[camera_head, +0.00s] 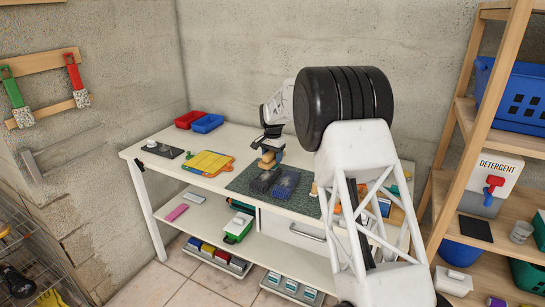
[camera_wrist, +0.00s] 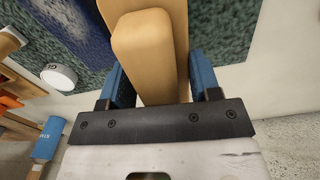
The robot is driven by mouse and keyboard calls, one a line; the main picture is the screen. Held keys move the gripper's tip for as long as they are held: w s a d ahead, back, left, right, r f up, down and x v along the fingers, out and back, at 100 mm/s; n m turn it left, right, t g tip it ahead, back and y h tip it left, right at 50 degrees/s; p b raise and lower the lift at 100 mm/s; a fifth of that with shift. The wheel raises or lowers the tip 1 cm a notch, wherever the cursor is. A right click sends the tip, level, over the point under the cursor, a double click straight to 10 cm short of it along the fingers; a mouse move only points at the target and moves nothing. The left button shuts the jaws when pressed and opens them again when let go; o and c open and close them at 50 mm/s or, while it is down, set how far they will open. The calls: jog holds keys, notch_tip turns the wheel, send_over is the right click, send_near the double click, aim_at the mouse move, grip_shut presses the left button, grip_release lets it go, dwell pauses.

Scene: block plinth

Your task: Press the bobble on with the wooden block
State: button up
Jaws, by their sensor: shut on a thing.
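My gripper (camera_head: 270,146) is over the back left part of the dark green speckled mat (camera_head: 240,183) on the white workbench. In the wrist view my gripper (camera_wrist: 161,78) has its blue fingers on either side of a tan wooden block (camera_wrist: 148,52) and is shut on it. The wooden block also shows below my gripper in the head view (camera_head: 266,161). Another tan wooden surface (camera_wrist: 180,25) shows behind and beside the block; I cannot tell whether they touch. I cannot make out the bobble in either view.
A yellow item (camera_head: 206,163) lies left of the mat. Red (camera_head: 189,119) and blue (camera_head: 208,123) bins stand at the back left.

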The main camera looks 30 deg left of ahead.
jog(key=shift+r, duration=4)
